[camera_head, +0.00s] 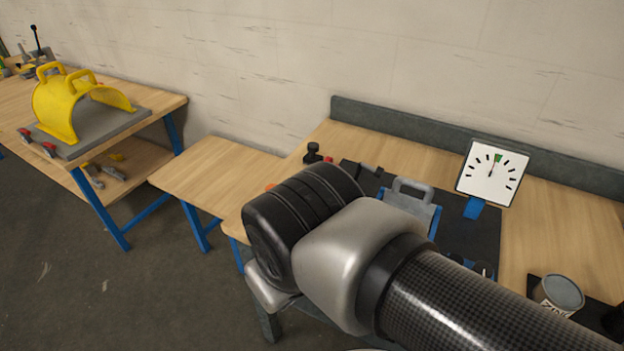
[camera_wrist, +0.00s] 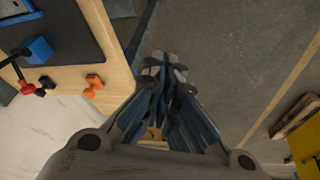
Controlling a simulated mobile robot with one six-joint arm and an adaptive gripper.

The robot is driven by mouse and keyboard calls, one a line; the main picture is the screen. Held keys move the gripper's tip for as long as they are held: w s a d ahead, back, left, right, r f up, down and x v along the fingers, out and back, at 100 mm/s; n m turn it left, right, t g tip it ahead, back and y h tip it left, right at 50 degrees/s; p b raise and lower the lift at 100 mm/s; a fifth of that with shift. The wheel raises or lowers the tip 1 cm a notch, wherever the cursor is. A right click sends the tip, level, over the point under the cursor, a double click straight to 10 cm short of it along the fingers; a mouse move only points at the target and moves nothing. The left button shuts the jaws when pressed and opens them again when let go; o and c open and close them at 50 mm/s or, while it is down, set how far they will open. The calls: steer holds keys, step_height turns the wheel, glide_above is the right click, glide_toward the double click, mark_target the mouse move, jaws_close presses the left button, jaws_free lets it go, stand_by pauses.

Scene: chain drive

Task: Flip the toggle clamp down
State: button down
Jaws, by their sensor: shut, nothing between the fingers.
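In the wrist view, a blue block with a black bar and a red tip (camera_wrist: 30,66) stands at the mat corner, left of my gripper; it looks like the toggle clamp. Its exact lever position is hard to tell. My gripper (camera_wrist: 165,70) is shut and empty, with its fingers together over the floor beside the bench edge, apart from the clamp. In the head view, a dark bar (camera_head: 369,168) at the mat's back left may be part of the clamp. My arm hides the gripper and much of the mat there.
An orange piece (camera_wrist: 94,86) lies near the bench edge. A black knobbed object (camera_head: 312,153) stands at the back left. A dial gauge (camera_head: 493,172), a grey-handled part (camera_head: 413,190) and a can (camera_head: 560,294) are on the bench. A yellow guard (camera_head: 55,105) is on the left bench.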

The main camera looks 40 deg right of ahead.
steer(key=w+d+f+n+g+h+p, duration=0.1)
steer(key=w+d+n+g+h+p, duration=0.35)
steer(key=d, duration=0.55)
steer(key=w+d+f+n+g+h+p, duration=0.1)
steer(key=w+d+f+n+g+h, duration=0.25)
steer(key=d+h, duration=0.5)
steer(key=w+f+n+t+p, duration=0.1)
steer(key=w+f+n+t, duration=0.2)
steer(key=w+f+n, duration=0.1)
steer(key=w+f+n+t+h+p, duration=0.1)
steer(key=w+f+n+t, duration=0.3)
steer(key=w, duration=0.1)
steer(key=w+f+n+t+h, duration=0.1)
steer(key=w+f+n+t, duration=0.2)
steer(key=w+f+n, duration=0.1)
steer(key=shift+w+t+p, duration=0.4)
steer(key=shift+w, duration=0.2)
steer(key=shift+d, duration=0.1)
